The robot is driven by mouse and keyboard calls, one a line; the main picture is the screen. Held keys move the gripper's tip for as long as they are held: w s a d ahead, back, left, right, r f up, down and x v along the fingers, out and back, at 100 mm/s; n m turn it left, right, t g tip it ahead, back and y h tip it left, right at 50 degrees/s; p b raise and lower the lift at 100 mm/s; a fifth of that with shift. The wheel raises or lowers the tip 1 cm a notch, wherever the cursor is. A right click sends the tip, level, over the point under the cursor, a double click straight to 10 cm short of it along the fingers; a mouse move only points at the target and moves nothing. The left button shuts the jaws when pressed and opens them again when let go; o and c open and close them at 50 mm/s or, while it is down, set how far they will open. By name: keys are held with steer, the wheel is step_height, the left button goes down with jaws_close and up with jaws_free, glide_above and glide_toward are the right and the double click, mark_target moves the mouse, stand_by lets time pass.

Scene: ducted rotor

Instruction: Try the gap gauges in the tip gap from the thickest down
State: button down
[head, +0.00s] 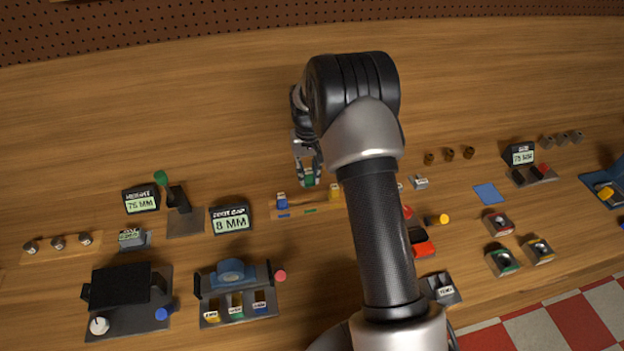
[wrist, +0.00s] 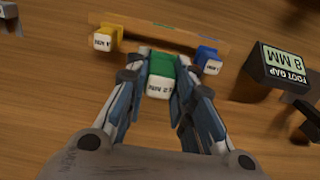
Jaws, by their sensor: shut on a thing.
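My gripper (head: 307,178) is shut on the green gauge (wrist: 160,76), which has a white labelled end; the number is too small to read surely. The green gauge also shows between the fingers in the head view (head: 308,181). It is over the wooden gauge rack (wrist: 165,33); I cannot tell if it is clear of it. The blue gauge (head: 281,201) and yellow gauge (head: 335,194) stand on the rack either side, and the wrist view shows the yellow (wrist: 105,38) and blue (wrist: 207,58) too. I cannot make out a rotor or its tip gap.
A "FOOT GAP 8 MM" display (head: 231,219) stands left of the rack. Front-left are a blue fixture with three coloured, labelled slots (head: 235,290) and a black box (head: 128,290). A green-knobbed lever (head: 176,195) stands farther left. The table behind the rack is bare.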

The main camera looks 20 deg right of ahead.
mark_target(308, 187)
steer(key=shift+w+a, duration=0.1)
steer(key=shift+f, duration=0.1)
stand_by(0.3)
steer(key=shift+f+b, duration=1.95)
steer(key=shift+f, duration=1.15)
steer(key=shift+f+b, duration=0.85)
steer(key=shift+f, duration=0.55)
steer(key=c, duration=1.3)
jaws_free()
